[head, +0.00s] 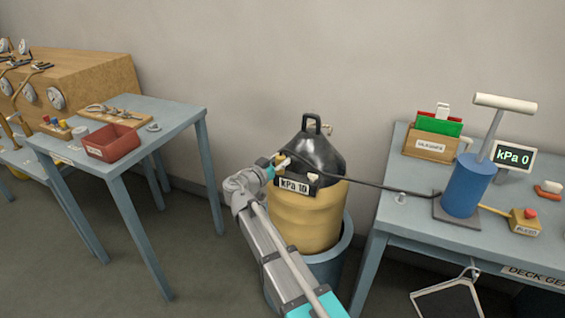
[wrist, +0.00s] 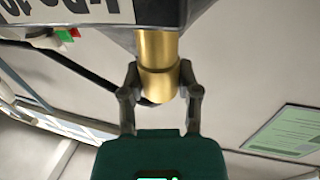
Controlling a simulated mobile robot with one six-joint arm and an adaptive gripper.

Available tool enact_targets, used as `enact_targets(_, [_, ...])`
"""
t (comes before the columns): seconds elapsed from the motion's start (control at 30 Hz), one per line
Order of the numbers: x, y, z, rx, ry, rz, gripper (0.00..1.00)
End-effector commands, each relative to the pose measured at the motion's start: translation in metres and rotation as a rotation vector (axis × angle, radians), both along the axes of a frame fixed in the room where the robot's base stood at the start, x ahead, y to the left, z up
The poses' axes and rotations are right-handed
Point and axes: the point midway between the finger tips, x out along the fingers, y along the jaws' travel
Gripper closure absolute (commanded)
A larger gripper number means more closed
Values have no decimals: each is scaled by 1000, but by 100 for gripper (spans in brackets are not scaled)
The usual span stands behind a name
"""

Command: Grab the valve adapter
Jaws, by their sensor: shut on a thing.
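The valve adapter (wrist: 158,50) is a brass cylinder, seen in the wrist view between my two fingertips. My gripper (wrist: 159,78) is shut on it, one finger on each side. In the head view my gripper (head: 274,167) is at the left front of the black-topped tan drum (head: 307,220), and only a small brass bit of the adapter (head: 279,158) shows.
The drum stands in a blue tub (head: 338,262). A black hose (head: 370,186) runs from beside my gripper to the right table (head: 405,165), with a blue pump (head: 467,187). The left table (head: 172,115) bears a red bin (head: 112,143). Floor is clear between the left table and drum.

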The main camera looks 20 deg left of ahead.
Motion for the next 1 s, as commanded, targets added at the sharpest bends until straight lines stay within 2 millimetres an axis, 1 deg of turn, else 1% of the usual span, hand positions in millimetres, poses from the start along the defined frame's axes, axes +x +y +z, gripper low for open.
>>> enact_targets(0.27, [0,0,10,0,-1,0,100])
enact_targets(0.57, [0,0,36,1,-1,1,100])
enact_targets(1.0, [-42,-14,87,1,-1,1,100])
